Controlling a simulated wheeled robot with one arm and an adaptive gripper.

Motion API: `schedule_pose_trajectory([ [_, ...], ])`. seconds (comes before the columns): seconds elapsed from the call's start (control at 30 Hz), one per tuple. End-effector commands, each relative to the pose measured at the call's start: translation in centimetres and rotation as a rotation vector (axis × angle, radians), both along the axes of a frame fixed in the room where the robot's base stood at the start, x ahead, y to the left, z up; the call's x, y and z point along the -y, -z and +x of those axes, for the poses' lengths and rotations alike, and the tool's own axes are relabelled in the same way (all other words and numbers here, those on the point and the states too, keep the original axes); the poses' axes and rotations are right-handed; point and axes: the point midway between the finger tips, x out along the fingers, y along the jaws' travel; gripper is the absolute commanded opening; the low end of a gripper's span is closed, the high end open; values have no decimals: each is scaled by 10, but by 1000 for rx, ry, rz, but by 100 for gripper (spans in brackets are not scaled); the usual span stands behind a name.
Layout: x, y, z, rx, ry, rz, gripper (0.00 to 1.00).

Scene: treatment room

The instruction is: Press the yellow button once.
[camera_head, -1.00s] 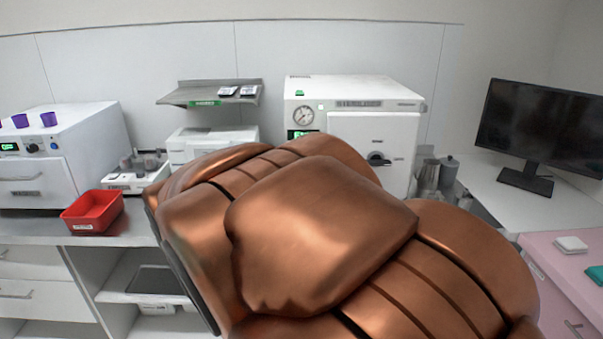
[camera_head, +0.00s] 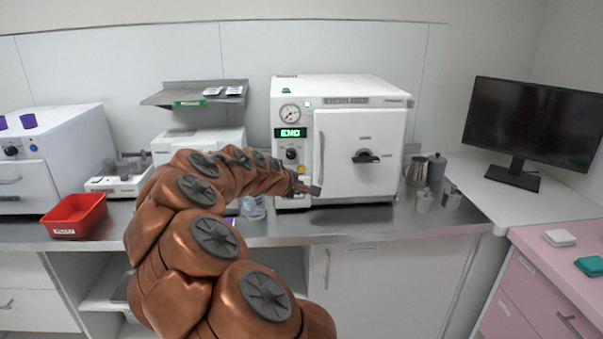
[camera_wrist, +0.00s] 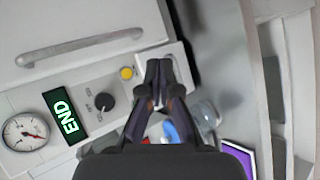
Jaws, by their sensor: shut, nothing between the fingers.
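The yellow button (camera_wrist: 127,73) is a small round button on the control panel of the white steriliser (camera_head: 362,92). It sits past the dark knob (camera_wrist: 104,101) from the green END display (camera_wrist: 65,112). My gripper (camera_wrist: 158,65) is shut and empty. In the wrist view its fingertips are just right of the button, with a small gap between them in the picture. In the head view my gripper (camera_head: 312,190) is low at the panel's front, by the door's lower left corner. I cannot tell whether the tips touch the panel.
The steriliser door handle (camera_head: 366,157) is right of the panel. A clear container (camera_wrist: 206,115) stands near my gripper. A red bin (camera_head: 75,216) is on the counter at left. Metal cups (camera_head: 424,201) stand at right. A shelf (camera_head: 160,97) hangs above left.

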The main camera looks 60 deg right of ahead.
Motion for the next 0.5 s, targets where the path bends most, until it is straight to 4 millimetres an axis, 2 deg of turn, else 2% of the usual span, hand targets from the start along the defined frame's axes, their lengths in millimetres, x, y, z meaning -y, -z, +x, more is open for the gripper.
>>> schedule_pose_trajectory([
  [0.1,17,7,3,-34,-26,-27,0],
  [0.2,23,9,5,-45,-40,-37,0],
  [0.5,24,9,6,-47,-43,-39,0],
])
